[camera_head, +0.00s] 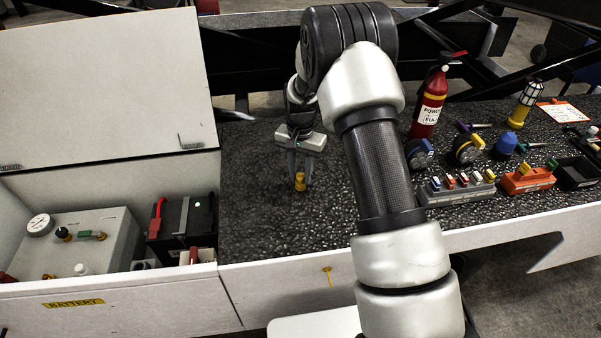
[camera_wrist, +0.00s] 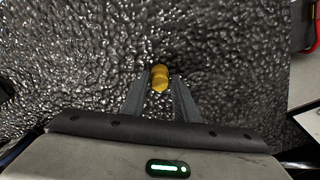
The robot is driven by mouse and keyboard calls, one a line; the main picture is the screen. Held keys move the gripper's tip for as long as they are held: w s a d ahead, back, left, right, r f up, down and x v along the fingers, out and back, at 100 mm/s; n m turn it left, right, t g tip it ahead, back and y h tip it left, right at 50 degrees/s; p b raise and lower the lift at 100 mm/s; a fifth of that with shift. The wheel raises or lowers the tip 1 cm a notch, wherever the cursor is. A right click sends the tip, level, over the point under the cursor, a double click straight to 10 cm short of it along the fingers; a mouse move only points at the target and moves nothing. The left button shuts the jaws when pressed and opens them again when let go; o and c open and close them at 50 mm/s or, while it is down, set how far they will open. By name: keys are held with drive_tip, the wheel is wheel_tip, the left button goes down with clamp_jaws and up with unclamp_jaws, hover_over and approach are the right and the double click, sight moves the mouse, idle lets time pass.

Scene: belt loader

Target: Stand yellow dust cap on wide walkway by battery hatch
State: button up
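The yellow dust cap (camera_head: 300,182) is upright at the dark, pebbled walkway (camera_head: 262,215), to the right of the battery hatch. It also shows in the wrist view (camera_wrist: 159,78), between my fingertips. My gripper (camera_head: 300,172) points down with one finger on each side of the cap; in the wrist view (camera_wrist: 160,85) the fingers come very close to its sides. I cannot tell if they touch it. The cap's base looks at or very near the walkway. The battery hatch (camera_head: 100,85) has its pale lid raised at the left.
Under the lid are a battery (camera_head: 182,222) and a grey unit with a gauge (camera_head: 80,240). At the right stand a fire extinguisher (camera_head: 428,105), a yellow lamp (camera_head: 523,105), a blue cap (camera_head: 503,145) and connector blocks (camera_head: 457,188). The walkway around the cap is clear.

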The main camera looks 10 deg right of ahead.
drive_tip(key=shift+o, duration=0.9)
